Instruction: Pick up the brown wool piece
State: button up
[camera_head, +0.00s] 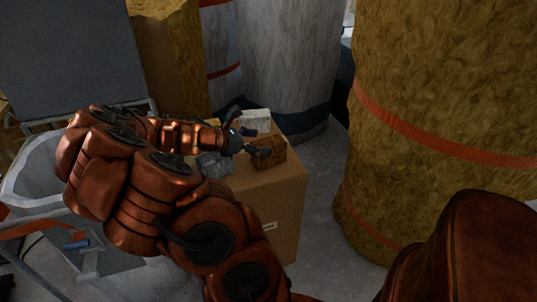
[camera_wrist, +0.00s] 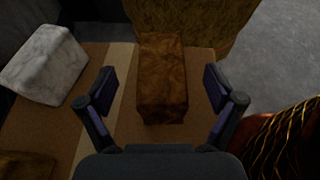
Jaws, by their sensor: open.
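The brown wool piece (camera_wrist: 161,80) is a rough block on top of a cardboard box (camera_wrist: 65,125). In the wrist view it lies ahead of my gripper (camera_wrist: 158,92), between the two open fingers, with a gap on each side. In the head view the brown wool piece (camera_head: 267,152) sits near the right edge of the cardboard box (camera_head: 270,205). My gripper (camera_head: 250,142) reaches it from the left there, and my arm hides part of the box. I cannot tell how high the fingers are above the box top.
A white block (camera_wrist: 43,64) lies on the box to the left. A grey piece (camera_head: 214,164) also lies on the box. A brownish piece (camera_wrist: 27,165) shows at the lower left. Large yellow wool rolls (camera_head: 440,110) stand at the right. Bare floor (camera_head: 318,190) separates them from the box.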

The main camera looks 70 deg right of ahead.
aim_at(265, 143)
jog(key=shift+b+x, duration=0.3)
jog(key=shift+x, duration=1.35)
jog(key=c, duration=1)
jog(key=shift+o, duration=0.2)
